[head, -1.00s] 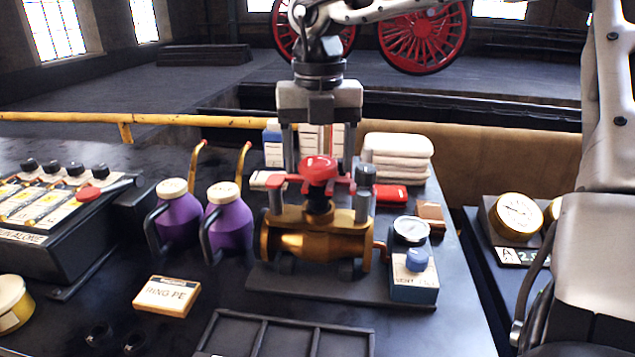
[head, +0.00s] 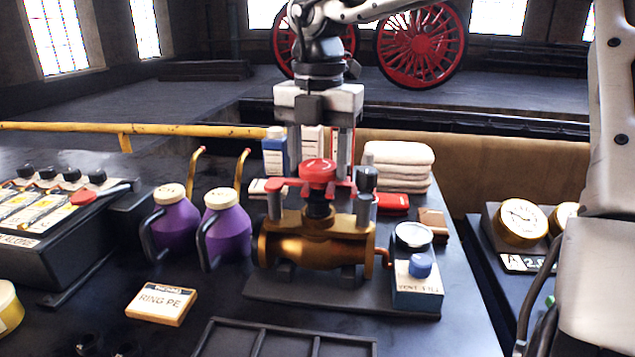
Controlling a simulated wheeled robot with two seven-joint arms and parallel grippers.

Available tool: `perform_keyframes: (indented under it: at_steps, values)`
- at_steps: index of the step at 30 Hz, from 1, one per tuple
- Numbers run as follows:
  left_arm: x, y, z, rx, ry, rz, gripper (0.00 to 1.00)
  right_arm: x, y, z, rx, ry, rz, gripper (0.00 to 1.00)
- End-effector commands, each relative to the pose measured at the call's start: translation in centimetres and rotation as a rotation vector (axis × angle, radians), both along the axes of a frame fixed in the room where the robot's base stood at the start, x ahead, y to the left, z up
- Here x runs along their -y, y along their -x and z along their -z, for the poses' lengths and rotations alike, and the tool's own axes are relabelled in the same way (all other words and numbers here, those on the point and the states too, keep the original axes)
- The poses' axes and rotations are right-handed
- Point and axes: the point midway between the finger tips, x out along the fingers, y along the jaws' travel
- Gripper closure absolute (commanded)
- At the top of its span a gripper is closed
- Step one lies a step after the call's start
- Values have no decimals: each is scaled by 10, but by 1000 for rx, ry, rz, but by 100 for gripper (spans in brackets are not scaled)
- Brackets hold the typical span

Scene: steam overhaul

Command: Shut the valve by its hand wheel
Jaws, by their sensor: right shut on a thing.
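Part of the wheel's rim is hidden by the fingers. My left gripper does not show.
A blue-topped box with a gauge (head: 417,285) stands right of the valve. Two purple oil cans (head: 227,230) stand to its left. Folded towels (head: 398,163) and cartons lie behind. A ring packet (head: 160,303) and a dark divided tray (head: 285,340) lie in front.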

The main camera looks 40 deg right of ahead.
Motion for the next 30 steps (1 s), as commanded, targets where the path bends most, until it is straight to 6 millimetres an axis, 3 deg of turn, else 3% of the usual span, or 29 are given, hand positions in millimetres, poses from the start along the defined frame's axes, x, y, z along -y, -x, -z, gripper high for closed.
perform_keyframes:
  at_steps: [11, 21, 30]
  values:
    - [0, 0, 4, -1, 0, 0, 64, 0, 0, 0, 1, 0, 76, 73]
    - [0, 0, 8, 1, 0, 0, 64, 0, 0, 0, 2, -2, 511, 73]
    - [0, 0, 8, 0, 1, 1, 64, 0, 0, -1, 2, -2, 540, 73]
